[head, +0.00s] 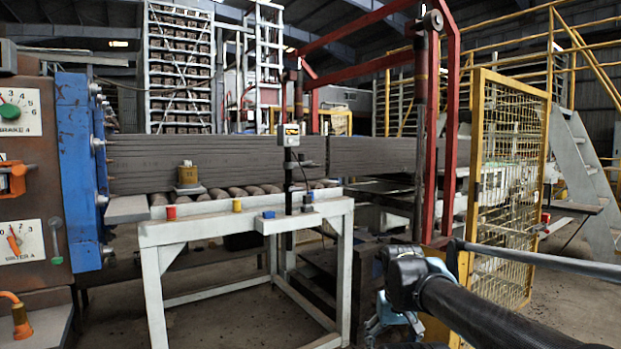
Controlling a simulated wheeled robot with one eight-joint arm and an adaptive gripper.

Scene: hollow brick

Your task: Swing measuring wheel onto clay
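The clay (222,163) is a long grey ribbed column lying across the roller line, from the blue machine at the left toward the red frame. A grey box with a small display (290,136) sits on a dark upright post in front of the clay. Thin dark parts hang beside the post. This may be the measuring wheel's mount, but I cannot make out a wheel or whether it touches the clay. My arm, black with light blue and white parts, reaches in from the lower right. Its gripper fingers do not show.
A white steel stand (163,232) with red, yellow and blue blocks on its top rail stands in front. A brown-yellow cylinder (187,173) is by the rollers (240,192). A red frame (448,130) and yellow mesh guard (503,190) stand at the right. A control panel (25,180) is at the left.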

